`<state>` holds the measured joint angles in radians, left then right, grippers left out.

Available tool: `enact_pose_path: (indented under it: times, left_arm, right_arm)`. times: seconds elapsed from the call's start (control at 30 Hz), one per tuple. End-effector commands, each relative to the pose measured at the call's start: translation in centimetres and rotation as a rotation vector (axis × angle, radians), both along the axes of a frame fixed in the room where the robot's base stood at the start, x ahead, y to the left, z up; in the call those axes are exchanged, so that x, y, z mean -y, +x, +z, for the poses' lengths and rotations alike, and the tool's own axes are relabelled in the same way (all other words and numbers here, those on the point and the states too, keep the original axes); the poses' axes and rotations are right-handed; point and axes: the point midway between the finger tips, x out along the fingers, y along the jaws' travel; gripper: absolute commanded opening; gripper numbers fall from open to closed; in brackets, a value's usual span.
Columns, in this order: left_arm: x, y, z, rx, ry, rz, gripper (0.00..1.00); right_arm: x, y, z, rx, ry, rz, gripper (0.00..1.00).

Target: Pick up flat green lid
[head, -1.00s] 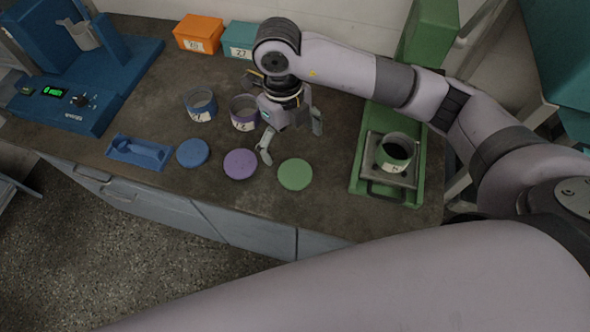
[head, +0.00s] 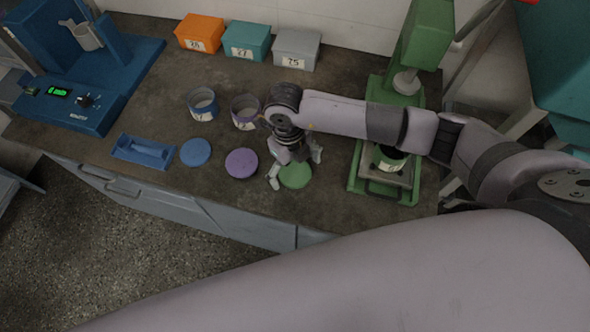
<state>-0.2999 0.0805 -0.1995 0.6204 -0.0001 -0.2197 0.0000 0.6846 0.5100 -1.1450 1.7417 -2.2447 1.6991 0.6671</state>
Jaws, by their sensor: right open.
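The flat green lid (head: 296,176) lies on the dark bench top near its front edge, to the right of the purple lid (head: 241,163). My right gripper (head: 296,170) is open and hangs over the green lid, with one finger at the lid's left side and the other near its upper right. The gripper hides the lid's upper part. I cannot tell how high the fingertips are above the bench. My left gripper is not in view; a large pale arm link crosses the bottom of the picture.
A blue lid (head: 195,152), a blue holder (head: 143,151), a blue cup (head: 203,104) and a purple cup (head: 245,112) stand to the left. A green machine (head: 357,180) with a green cup (head: 389,158) stands to the right. Orange (head: 200,32), teal (head: 247,40) and grey (head: 297,49) boxes line the back.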

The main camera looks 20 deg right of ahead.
Motion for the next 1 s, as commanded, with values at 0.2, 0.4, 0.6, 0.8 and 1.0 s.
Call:
enact_pose_path:
  times: [0.2, 0.4, 0.6, 0.8, 1.0]
  left_arm:
    - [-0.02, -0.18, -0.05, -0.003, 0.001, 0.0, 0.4]
    - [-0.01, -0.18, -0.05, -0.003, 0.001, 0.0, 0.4]
    - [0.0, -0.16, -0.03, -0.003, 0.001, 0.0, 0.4]
    - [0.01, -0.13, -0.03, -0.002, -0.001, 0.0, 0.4]
    - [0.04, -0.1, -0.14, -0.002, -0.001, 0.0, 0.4]
  right_arm:
    - [-0.02, 0.02, 0.05, 0.0, 0.0, 0.0, 0.83]
    - [-0.01, 0.04, 0.07, 0.0, 0.0, 0.0, 0.69]
    - [-0.01, 0.04, 0.08, 0.001, 0.0, 0.0, 0.56]
    - [-0.01, 0.04, 0.08, 0.001, 0.0, 0.0, 0.54]
    - [-0.03, 0.13, 0.63, 0.003, 0.001, 0.0, 0.54]
